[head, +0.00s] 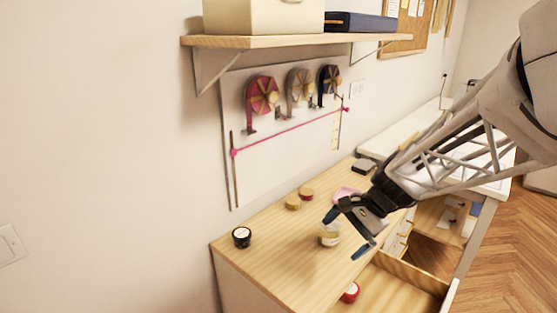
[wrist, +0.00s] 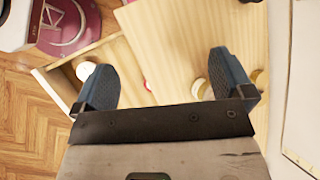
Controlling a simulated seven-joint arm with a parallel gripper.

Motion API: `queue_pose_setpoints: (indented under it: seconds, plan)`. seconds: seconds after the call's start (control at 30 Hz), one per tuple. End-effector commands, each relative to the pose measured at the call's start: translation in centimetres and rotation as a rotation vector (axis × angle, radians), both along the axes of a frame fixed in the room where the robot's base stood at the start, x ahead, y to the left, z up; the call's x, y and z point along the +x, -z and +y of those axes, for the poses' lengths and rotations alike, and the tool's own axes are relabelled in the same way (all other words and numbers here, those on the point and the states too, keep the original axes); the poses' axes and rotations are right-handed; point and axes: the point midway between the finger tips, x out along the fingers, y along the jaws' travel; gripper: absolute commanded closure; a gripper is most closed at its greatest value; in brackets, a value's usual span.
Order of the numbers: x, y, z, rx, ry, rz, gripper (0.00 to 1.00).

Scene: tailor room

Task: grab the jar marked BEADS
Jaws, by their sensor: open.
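My gripper (head: 346,234) is open above the front of the wooden desktop, and its blue fingers also show in the wrist view (wrist: 165,80). A clear jar with pale contents (head: 329,233) stands on the desktop, overlapping the gripper in the head view. A dark jar with a white mark on its lid (head: 242,237) stands on the left of the desktop. No lettering is readable, so I cannot tell which is marked BEADS. Nothing visible is held between the fingers.
A pink item (head: 345,193) lies behind my gripper. The open drawer (head: 405,272) juts out in front. A shelf (head: 290,41) hangs above; the desktop between the dark and clear jars is free.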

Motion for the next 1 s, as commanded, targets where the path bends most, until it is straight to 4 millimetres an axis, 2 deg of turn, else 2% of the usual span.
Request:
queue_pose_setpoints:
  seconds: [0.03, 0.37, 0.7, 0.9, 1.0]
  plan:
    - [1.1, 0.6, -0.3, 0.031, 0.038, 0.026, 0.01]
    - [7.9, 3.8, -2.4, 0.243, 0.289, 0.179, 0.01]
    - [14.6, 8.2, -5.9, 0.466, 0.540, 0.330, 0.01]
    - [17.5, 10.5, -8.0, 0.572, 0.654, 0.396, 0.01]
    - [18.4, 11.1, -8.6, 0.605, 0.688, 0.414, 0.01]
